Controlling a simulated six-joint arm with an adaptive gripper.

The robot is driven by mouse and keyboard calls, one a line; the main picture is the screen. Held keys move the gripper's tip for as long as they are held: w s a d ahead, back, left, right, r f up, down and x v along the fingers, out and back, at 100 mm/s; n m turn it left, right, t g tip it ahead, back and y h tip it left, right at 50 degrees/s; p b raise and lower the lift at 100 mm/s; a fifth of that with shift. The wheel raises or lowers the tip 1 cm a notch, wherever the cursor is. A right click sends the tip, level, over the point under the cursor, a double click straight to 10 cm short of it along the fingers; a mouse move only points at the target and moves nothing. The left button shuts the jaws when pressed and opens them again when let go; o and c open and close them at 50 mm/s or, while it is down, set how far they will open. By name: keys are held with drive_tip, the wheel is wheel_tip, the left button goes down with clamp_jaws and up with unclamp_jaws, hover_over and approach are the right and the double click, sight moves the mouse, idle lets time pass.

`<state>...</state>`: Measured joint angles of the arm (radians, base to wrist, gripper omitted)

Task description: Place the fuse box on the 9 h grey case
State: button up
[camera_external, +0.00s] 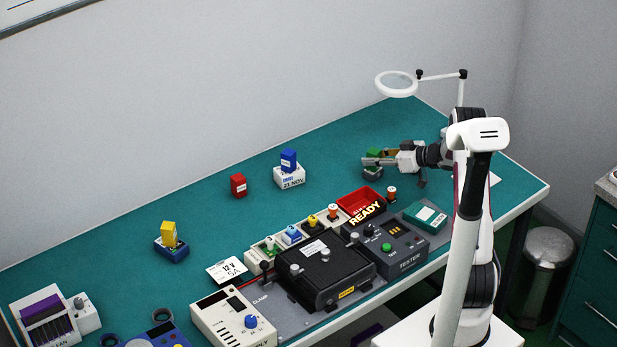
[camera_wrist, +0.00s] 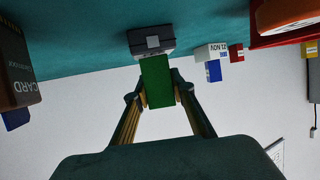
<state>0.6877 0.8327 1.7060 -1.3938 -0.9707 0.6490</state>
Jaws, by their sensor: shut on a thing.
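A small green block (camera_external: 374,153), which I take as the fuse box, is between my gripper's fingers (camera_external: 372,161) near the back right of the table. In the wrist view the green block (camera_wrist: 160,80) sits between both fingertips (camera_wrist: 161,90). A grey case (camera_external: 372,173) is directly under it on the mat; it also shows in the wrist view (camera_wrist: 151,40), where the block's end meets it or nearly so. I cannot tell whether the block bears on the case. No writing on the case is legible.
A blue block on a white case marked 21 NOV (camera_external: 289,178), a red block (camera_external: 238,186) and a yellow block on a blue case (camera_external: 170,242) stand to the left. A red tray (camera_external: 361,199) and tester (camera_external: 385,246) are in front. A magnifier lamp (camera_external: 397,84) rises behind.

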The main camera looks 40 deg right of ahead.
drive_tip(key=shift+f, duration=0.15)
drive_tip(key=o, duration=1.1)
drive_tip(key=shift+s+r, duration=0.1)
drive_tip(key=shift+r, duration=0.1)
drive_tip(key=v, duration=1.1)
drive_tip(key=shift+s+d, duration=0.2)
drive_tip(key=shift+s, duration=0.15)
drive_tip(key=shift+r, duration=0.15)
